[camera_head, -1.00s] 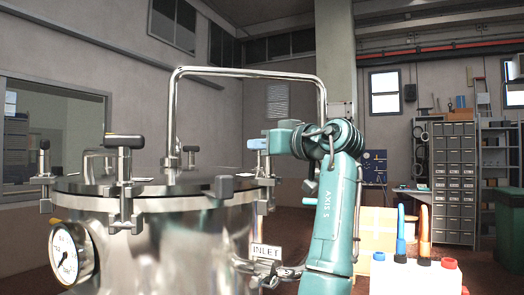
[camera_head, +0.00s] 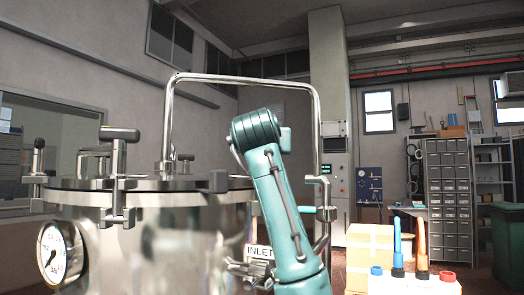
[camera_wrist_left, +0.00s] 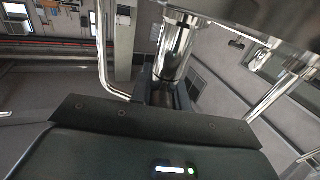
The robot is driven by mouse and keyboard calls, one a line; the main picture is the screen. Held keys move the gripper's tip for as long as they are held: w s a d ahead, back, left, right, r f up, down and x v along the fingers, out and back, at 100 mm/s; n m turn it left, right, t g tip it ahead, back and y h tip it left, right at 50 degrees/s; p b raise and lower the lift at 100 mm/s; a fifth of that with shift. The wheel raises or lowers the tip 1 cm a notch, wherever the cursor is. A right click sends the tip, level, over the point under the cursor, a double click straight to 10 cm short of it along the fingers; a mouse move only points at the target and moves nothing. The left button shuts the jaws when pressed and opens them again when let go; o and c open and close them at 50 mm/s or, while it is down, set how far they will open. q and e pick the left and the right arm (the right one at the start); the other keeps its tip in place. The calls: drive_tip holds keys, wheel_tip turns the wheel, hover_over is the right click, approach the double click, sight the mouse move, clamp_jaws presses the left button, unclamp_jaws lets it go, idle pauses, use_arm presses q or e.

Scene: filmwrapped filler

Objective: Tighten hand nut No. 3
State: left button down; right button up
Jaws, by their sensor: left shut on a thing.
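The steel vessel (camera_head: 165,235) stands at the left in the head view, with clamps around its lid (camera_head: 155,184). A black T-bar hand nut (camera_head: 119,134) tops the front clamp. Another hand nut (camera_head: 39,148) is at the far left, and a dark bar end (camera_head: 218,182) shows at the front rim. My teal arm (camera_head: 272,180) covers the vessel's right edge and hides the blue-handled nut there and my gripper's fingertips. In the left wrist view, my left gripper (camera_wrist_left: 165,98) is shut, its grip mostly hidden, below a chrome post (camera_wrist_left: 175,50). No nut number is readable.
A bent chrome pipe (camera_head: 245,79) arches over the lid. A pressure gauge (camera_head: 60,253) and an INLET tag (camera_head: 260,252) are on the vessel's side. A white holder (camera_head: 415,285) and a cardboard box (camera_head: 370,250) stand at right.

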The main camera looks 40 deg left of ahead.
use_arm(q)
drive_tip(key=shift+m+t+h, duration=0.5)
drive_tip(key=shift+m+h, duration=0.1)
drive_tip(key=shift+h, duration=0.1)
drive_tip(key=c, duration=1.3)
unclamp_jaws()
drive_tip(key=shift+c, duration=0.2)
drive_tip(key=b+v, duration=0.4)
drive_tip(key=v, duration=0.9)
drive_tip(key=shift+d, duration=0.1)
